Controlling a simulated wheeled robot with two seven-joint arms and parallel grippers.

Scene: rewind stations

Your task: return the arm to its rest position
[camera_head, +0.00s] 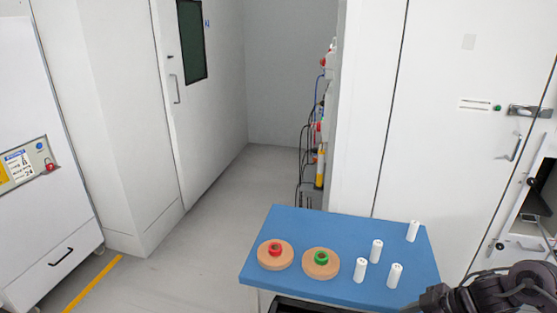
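My dark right arm comes in at the bottom right corner, beside the right edge of the blue table (340,222). Its gripper end (432,299) is dark and cut by the lower frame edge, so I cannot tell whether it is open or shut. My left gripper is not in view.
On the table are a tan disc with a red ring (275,250), a tan disc with a green ring (321,257) and several white cylinders (376,250). White cabinets (460,150) stand behind. Grey floor (225,210) is clear at the left.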

